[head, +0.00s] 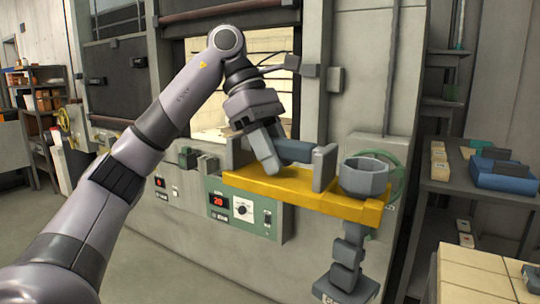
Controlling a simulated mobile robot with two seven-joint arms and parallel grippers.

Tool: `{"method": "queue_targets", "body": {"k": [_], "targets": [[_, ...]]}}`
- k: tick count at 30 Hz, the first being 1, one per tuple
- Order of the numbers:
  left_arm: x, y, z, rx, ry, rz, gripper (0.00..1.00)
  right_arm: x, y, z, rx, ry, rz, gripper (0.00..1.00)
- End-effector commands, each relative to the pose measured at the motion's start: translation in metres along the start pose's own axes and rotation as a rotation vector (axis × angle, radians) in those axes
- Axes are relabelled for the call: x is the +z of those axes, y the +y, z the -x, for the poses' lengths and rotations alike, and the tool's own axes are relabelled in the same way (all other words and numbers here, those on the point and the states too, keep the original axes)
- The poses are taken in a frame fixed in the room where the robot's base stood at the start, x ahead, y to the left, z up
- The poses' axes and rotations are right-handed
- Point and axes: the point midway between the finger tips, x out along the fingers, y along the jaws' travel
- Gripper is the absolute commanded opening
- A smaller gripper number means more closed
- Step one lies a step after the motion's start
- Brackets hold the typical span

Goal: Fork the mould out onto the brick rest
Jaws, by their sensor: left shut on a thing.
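My left gripper (266,152) is shut on the blue-grey bar (295,152), just above a yellow ledge (300,189) in front of the oven. The bar reaches right to an upright grey plate (325,167); I cannot tell if they are joined or if this is the fork. A grey, many-sided open cup (363,178), which looks like the mould, stands upright at the ledge's right end, apart from my gripper. A pale tiled block top (476,278), perhaps the brick rest, is at the lower right. My right gripper does not show.
The oven opening (262,60) is behind my left arm. A control panel (240,208) with a red display reading 20 is below the ledge. A stepped dark grey piece (347,250) is under the cup. A shelf with a blue box (502,177) stands at right.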

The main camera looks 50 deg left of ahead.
Motion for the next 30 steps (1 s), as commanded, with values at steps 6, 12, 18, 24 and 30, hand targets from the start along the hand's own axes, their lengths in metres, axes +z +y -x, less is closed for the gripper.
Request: {"method": "queue_targets", "body": {"k": [6, 12, 18, 24, 30], "targets": [[0.016, 0.0, -0.011, 0.004, -0.006, -0.006, 0.0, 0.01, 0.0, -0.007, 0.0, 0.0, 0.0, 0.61], [0.029, 0.0, -0.019, 0.003, -0.007, -0.005, 0.0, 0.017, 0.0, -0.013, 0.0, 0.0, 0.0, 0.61], [0.043, 0.0, -0.027, 0.003, -0.006, -0.004, 0.0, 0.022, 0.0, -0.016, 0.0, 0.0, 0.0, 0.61], [0.056, 0.0, -0.036, 0.003, -0.005, -0.005, 0.0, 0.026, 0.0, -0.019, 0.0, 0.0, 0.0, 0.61], [0.07, 0.0, -0.044, 0.003, -0.006, -0.005, 0.0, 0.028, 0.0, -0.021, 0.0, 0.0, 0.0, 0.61]]}}
